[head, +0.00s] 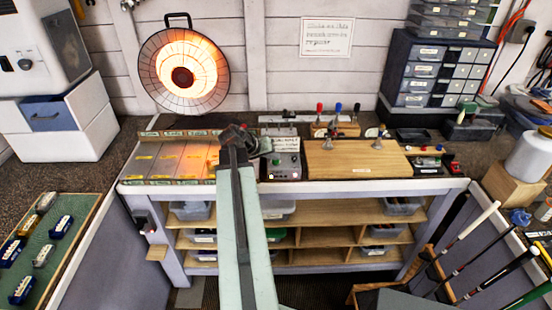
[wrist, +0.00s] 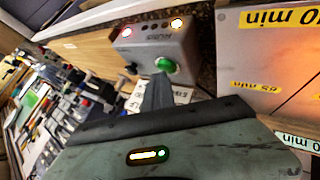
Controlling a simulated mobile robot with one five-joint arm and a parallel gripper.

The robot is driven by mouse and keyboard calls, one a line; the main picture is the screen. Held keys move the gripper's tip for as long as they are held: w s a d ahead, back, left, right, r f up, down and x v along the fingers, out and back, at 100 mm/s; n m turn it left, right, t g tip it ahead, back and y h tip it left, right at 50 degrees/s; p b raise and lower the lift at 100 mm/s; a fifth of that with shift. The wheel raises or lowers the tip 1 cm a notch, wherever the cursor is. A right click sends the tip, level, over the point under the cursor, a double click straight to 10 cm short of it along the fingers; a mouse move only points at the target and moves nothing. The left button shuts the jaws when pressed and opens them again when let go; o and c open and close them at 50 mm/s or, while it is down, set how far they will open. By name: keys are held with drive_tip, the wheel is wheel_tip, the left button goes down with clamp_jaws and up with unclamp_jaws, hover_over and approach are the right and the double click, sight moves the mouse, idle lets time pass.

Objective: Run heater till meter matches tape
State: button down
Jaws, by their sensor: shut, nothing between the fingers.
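The round caged heater (head: 182,76) glows orange at the back wall in the head view. A grey control box (head: 283,166) stands on the bench right of my arm; it also shows in the wrist view (wrist: 150,36). It has a green button (wrist: 167,65), a red light (wrist: 126,32) and a bright warm light (wrist: 177,23). My gripper (wrist: 157,88) is shut and empty, its tip just below the green button in the picture; contact cannot be told. Panels (head: 165,158) with yellow tape (wrist: 278,17), one marked "10 min", lie beside the box. I cannot make out a meter reading.
A wooden board (head: 355,158) lies right of the box. Screwdrivers with coloured handles (head: 337,108) stand behind it. A drawer cabinet (head: 435,70) is at the back right. Golf clubs (head: 470,225) lean at the right. A green tray (head: 45,240) is at the left.

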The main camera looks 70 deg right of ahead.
sight(274, 162)
drive_tip(key=shift+r+p, duration=0.8)
drive_tip(key=shift+r, duration=0.1)
wheel_tip(274, 162, up, 5)
drive_tip(key=p, duration=0.5)
